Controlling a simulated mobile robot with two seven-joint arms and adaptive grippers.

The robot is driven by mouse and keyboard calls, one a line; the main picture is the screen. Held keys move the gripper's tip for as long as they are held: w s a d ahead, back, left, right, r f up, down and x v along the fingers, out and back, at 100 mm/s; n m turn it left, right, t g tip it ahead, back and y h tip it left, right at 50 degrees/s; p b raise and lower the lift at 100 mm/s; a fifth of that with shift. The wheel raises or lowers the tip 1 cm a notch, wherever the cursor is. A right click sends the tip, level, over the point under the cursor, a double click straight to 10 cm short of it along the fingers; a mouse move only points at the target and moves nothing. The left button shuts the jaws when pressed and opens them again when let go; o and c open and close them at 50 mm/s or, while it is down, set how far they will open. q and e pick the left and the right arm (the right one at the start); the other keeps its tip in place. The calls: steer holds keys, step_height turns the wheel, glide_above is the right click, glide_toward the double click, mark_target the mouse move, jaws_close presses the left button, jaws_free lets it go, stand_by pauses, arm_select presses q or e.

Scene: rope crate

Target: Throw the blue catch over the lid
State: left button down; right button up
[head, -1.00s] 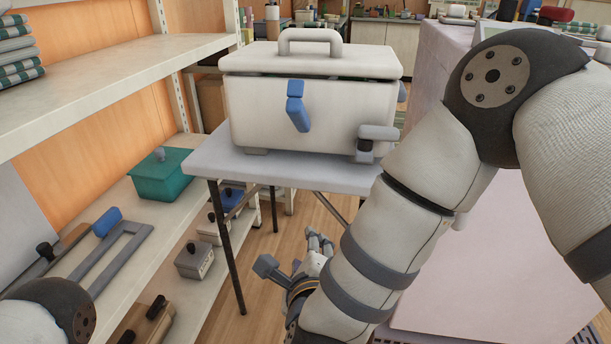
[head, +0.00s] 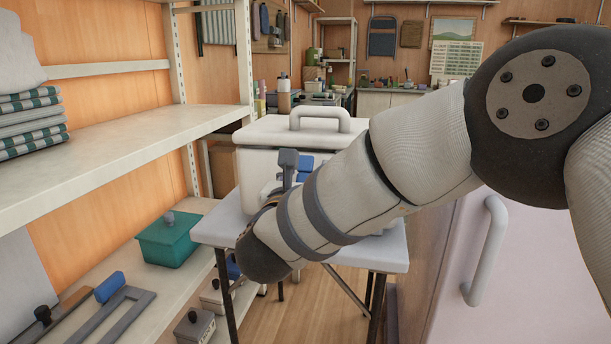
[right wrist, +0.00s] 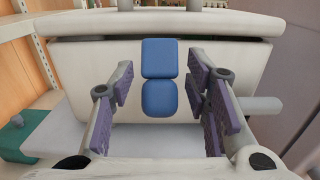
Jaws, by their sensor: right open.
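The blue catch (right wrist: 159,78) hangs on the front wall of the white crate (right wrist: 75,85), below the white lid (right wrist: 105,22). A dark gap shows under the lid's rim. In the head view the catch (head: 305,166) is partly hidden by my right arm, as is the crate (head: 256,170); the lid (head: 270,131) has a handle on top. My right gripper (right wrist: 166,92) is open, with one finger on each side of the catch and room between them. In the head view this gripper (head: 291,168) is in front of the crate. My left gripper is out of view.
The crate stands on a small grey folding table (head: 215,229). Shelves (head: 110,155) with folded cloths line the left, and a green box (head: 168,240) sits on the low shelf. A pink cabinet (head: 530,270) with a handle closes in the right side.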

steer(key=shift+c, duration=0.5)
jaws_close()
steer(key=shift+r, duration=0.1)
